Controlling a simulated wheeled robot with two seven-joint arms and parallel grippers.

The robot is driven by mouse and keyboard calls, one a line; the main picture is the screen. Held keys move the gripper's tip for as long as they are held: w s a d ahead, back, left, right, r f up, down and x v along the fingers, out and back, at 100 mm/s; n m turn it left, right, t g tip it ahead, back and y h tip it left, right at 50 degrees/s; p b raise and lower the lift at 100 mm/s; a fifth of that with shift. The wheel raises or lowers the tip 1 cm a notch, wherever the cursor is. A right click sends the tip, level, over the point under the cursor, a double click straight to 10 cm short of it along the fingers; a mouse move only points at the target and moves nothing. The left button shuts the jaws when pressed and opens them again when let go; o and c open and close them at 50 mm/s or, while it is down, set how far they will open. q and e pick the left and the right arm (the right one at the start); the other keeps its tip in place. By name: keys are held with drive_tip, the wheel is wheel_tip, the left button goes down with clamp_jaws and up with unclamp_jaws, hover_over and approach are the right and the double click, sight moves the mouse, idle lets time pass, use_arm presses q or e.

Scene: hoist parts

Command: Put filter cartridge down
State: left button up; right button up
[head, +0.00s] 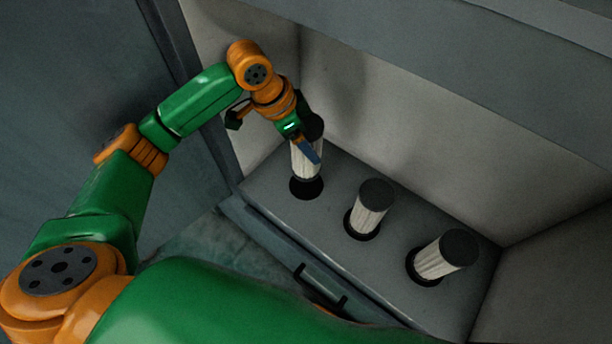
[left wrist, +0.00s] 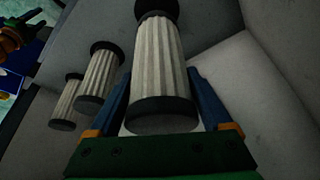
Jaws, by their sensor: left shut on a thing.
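My left gripper (head: 308,150) is shut on a filter cartridge (head: 301,164), a white pleated cylinder with dark end caps. The cartridge is upright or nearly so, at the left end of a grey ledge, above or at a dark round hole (head: 306,188). I cannot tell whether its lower end is in the hole. In the left wrist view the held cartridge (left wrist: 158,70) stands between the two blue fingers.
Two more cartridges stand in holes in the ledge (head: 330,218), one in the middle (head: 370,207) and one at the right (head: 440,256). A dark handle (head: 320,285) is on the ledge's front. A pale wall (head: 420,120) rises behind.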

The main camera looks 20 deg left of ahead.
sight(306, 160)
use_arm(q)
wheel_tip(306, 160, down, 7)
drive_tip(key=shift+f, duration=0.15)
drive_tip(key=o, duration=1.5)
drive_tip(key=shift+r, duration=0.2)
drive_tip(key=p+v, duration=1.2)
drive_tip(key=p, duration=0.1)
drive_tip(key=shift+p, duration=0.4)
drive_tip(key=shift+f, duration=0.15)
